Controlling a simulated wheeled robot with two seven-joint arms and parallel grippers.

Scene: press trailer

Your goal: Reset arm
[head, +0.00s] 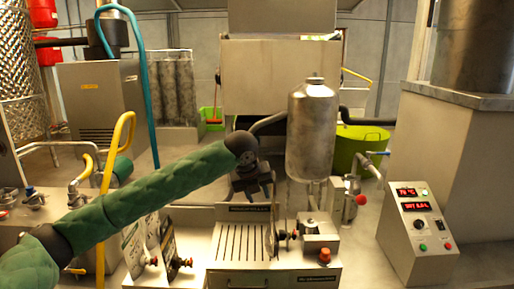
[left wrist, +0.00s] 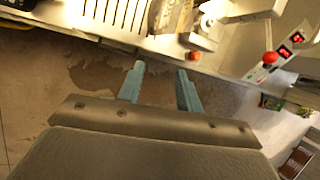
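My left arm, in a green padded sleeve, reaches in from the left in the head view. My left gripper (head: 258,188) hangs at its end, above the slotted metal plate (head: 240,241) of the press bench. In the left wrist view my left gripper (left wrist: 160,88) shows two blue-grey fingers held apart with nothing between them. Beyond the fingertips lies the wet floor and the bench's front edge. My right gripper is in neither view.
A steel cylinder (head: 312,130) stands right of my left gripper. A control box (head: 417,232) with red displays stands at the right; a green tub (head: 357,150) is behind. Upright panels with red-tipped levers (head: 152,259) stand left of the slotted plate. Stained floor (left wrist: 90,75) is open below the bench.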

